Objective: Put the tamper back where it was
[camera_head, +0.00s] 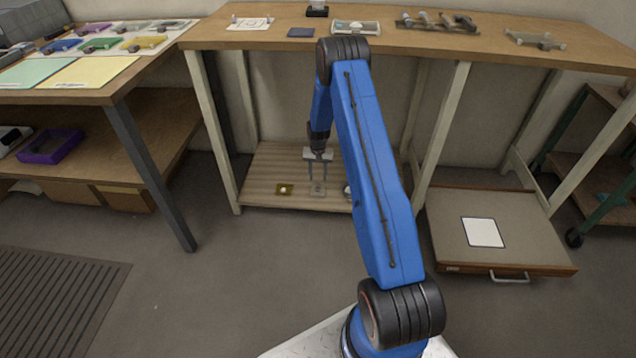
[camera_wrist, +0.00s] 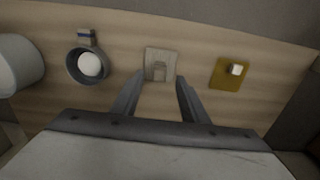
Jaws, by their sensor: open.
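My gripper (camera_head: 318,180) is low over the lower shelf under the long bench, with its two fingers apart. In the wrist view, my open gripper (camera_wrist: 158,95) has a square grey-beige plate with a small upright block (camera_wrist: 160,65) ahead of its fingertips, roughly centred between them. The same plate shows in the head view (camera_head: 318,190), partly hidden by the fingers. It may be the tamper, but I cannot tell for sure. I cannot tell whether the fingers touch it. Nothing is clearly held.
An olive-yellow square with a white block (camera_wrist: 229,73) lies to one side on the shelf (camera_head: 258,165). A dark round dish with a white ball (camera_wrist: 88,66) and a white rounded container (camera_wrist: 18,64) are on the other side. Bench legs (camera_head: 212,130) flank the shelf opening.

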